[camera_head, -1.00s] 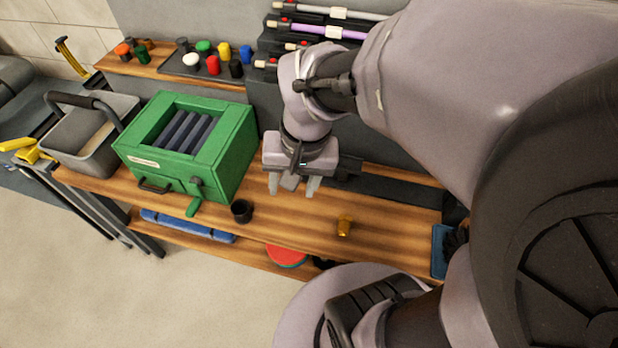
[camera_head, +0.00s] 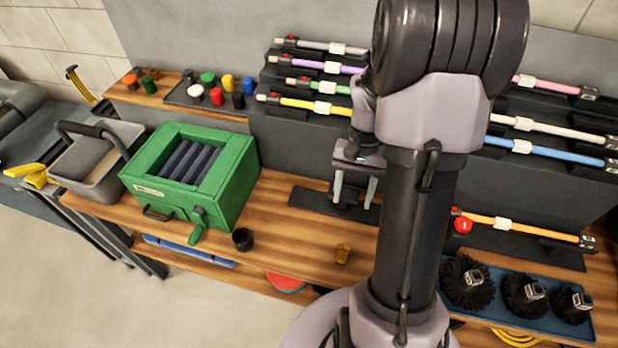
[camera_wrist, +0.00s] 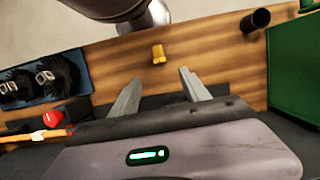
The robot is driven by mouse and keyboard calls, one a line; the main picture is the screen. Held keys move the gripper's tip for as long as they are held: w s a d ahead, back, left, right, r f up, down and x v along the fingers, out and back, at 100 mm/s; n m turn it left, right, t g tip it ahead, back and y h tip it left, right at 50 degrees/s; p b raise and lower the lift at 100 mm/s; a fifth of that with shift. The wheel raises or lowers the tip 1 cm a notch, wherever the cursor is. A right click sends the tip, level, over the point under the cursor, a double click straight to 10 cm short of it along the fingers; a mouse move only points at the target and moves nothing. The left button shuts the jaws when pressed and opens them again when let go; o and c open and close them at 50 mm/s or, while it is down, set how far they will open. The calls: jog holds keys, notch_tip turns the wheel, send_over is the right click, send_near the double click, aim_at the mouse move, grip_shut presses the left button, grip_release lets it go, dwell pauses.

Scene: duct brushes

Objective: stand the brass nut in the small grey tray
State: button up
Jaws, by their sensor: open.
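The brass nut (camera_head: 342,253) stands on the bare wooden bench near its front edge. It also shows beyond my fingertips in the wrist view (camera_wrist: 158,54). My gripper (camera_head: 354,203) is open and empty, over the dark strip at the back of the bench, behind the nut and apart from it. In the wrist view my gripper (camera_wrist: 160,77) has its two fingers spread, with the nut in line with the gap. A flat dark grey tray (camera_head: 178,98) at the back left holds several coloured caps. I cannot tell whether it is the small grey tray.
A green box (camera_head: 232,185) with a crank and a black cup (camera_head: 242,239) stand left of the nut. A blue tray (camera_head: 545,322) with black brushes is at right. Coloured rods (camera_head: 325,108) hang on the rack behind. The wood around the nut is clear.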

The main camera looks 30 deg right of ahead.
jog(key=b, duration=0.5)
send_over(343, 252)
jog(key=w+d, duration=0.2)
jog(key=x, duration=0.4)
jog(key=w+d+x, duration=0.1)
jog(key=x, duration=0.3)
jog(key=d+x, duration=0.1)
jog(key=x, duration=0.3)
jog(key=shift+w+d+f, duration=0.1)
jog(key=shift+w+f, duration=0.2)
jog(key=shift+w, duration=0.05)
jog(key=b+x, duration=0.3)
jog(key=x, duration=0.2)
jog(key=shift+s+f, duration=0.2)
jog(key=shift+f, duration=0.1)
jog(key=shift+a+r, duration=0.1)
jog(key=shift+a, duration=0.15)
grip_shut()
